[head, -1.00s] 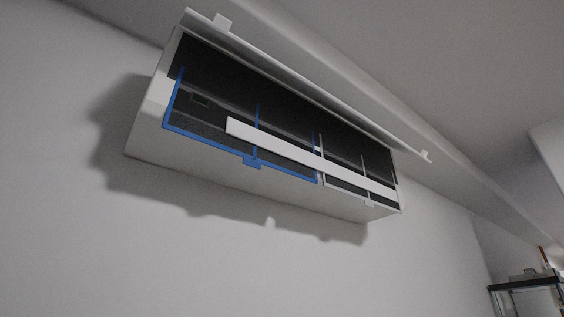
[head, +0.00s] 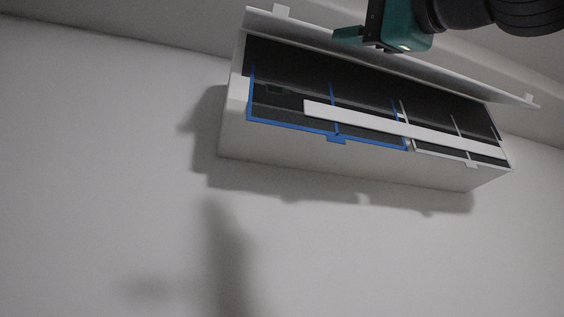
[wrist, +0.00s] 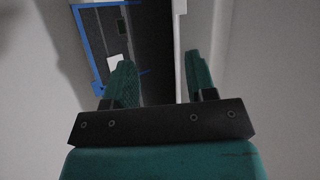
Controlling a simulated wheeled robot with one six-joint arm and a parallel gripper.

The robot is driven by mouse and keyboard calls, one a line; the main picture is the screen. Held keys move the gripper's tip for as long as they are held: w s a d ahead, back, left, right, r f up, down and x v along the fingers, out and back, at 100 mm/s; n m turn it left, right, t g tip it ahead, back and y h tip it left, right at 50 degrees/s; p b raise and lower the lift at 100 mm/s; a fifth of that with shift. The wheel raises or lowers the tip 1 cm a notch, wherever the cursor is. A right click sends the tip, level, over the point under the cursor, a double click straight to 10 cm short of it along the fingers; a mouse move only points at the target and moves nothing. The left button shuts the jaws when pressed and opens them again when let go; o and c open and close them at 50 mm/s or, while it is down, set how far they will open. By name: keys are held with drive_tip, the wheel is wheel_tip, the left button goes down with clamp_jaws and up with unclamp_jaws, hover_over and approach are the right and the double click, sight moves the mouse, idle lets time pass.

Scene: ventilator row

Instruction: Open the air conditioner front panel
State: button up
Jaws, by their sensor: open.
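The white air conditioner (head: 290,152) is mounted high on the wall. Its front panel (head: 285,27) is swung up along the top edge, leaving the dark inside, a blue-framed filter (head: 290,124) and a white strip (head: 360,119) exposed. My gripper (head: 358,34), with green fingers, is at the raised panel, overlapping it in the head view. In the wrist view my gripper (wrist: 160,62) is open, one finger on each side of a pale upright strip (wrist: 180,40) that looks like the panel's edge. I cannot tell if either finger touches it. The blue filter frame (wrist: 84,45) shows at left.
The ceiling is close above the raised panel. The plain wall (head: 100,150) below and left of the unit is clear, with shadows on it.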

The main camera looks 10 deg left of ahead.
drive_tip(key=s+r, duration=0.1)
drive_tip(key=r, duration=0.1)
drive_tip(key=y+p, duration=0.1)
drive_tip(key=p, duration=1.3)
approach(282, 9)
drive_tip(key=x, duration=0.9)
drive_tip(key=shift+s+d+r, duration=0.1)
drive_tip(key=shift+w+a+r+p, duration=0.25)
drive_tip(key=shift+a+p, duration=0.05)
drive_tip(key=shift+a, duration=0.25)
